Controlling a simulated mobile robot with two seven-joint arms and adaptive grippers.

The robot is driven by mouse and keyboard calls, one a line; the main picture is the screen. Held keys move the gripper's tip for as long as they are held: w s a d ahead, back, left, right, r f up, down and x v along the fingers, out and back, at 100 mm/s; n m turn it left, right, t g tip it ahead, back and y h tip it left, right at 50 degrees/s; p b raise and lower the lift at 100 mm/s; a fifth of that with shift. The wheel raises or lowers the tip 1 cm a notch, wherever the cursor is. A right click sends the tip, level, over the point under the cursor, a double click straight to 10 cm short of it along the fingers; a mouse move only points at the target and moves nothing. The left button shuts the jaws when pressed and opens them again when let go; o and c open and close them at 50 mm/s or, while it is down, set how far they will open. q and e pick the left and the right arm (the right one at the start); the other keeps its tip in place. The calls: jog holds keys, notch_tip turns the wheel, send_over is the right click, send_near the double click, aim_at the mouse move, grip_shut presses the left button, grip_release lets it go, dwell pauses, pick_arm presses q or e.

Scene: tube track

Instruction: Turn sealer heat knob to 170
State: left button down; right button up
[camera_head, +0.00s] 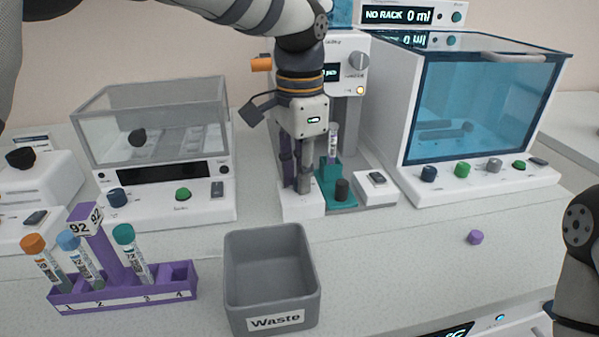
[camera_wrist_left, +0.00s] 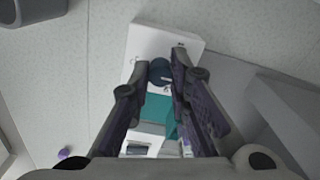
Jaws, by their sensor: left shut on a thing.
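The sealer (camera_head: 346,110) is a white machine in the middle of the bench, with a small display, a grey upper knob (camera_head: 359,62) and a teal tube holder (camera_head: 333,182) holding a tube. My left gripper (camera_head: 304,188) reaches down in front of its left side, over the white front block. In the left wrist view a dark blue knob (camera_wrist_left: 160,72) on that block sits between the fingertips (camera_wrist_left: 167,66), which are shut on it. The knob's setting cannot be read, and in the head view the fingers hide it. My right gripper is outside the views.
A grey waste bin (camera_head: 233,300) stands in front of the sealer. A purple rack (camera_head: 120,294) with several capped tubes is at left. A clear-lidded machine (camera_head: 150,185) and a blue-windowed cabinet (camera_head: 400,165) flank the sealer. A purple cap (camera_head: 475,237) lies on the open bench.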

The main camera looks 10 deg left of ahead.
pick_arm(q)
jog(key=c, duration=1.5)
grip_release()
notch_tip(320, 180, up, 12)
jog(key=shift+r, duration=0.1)
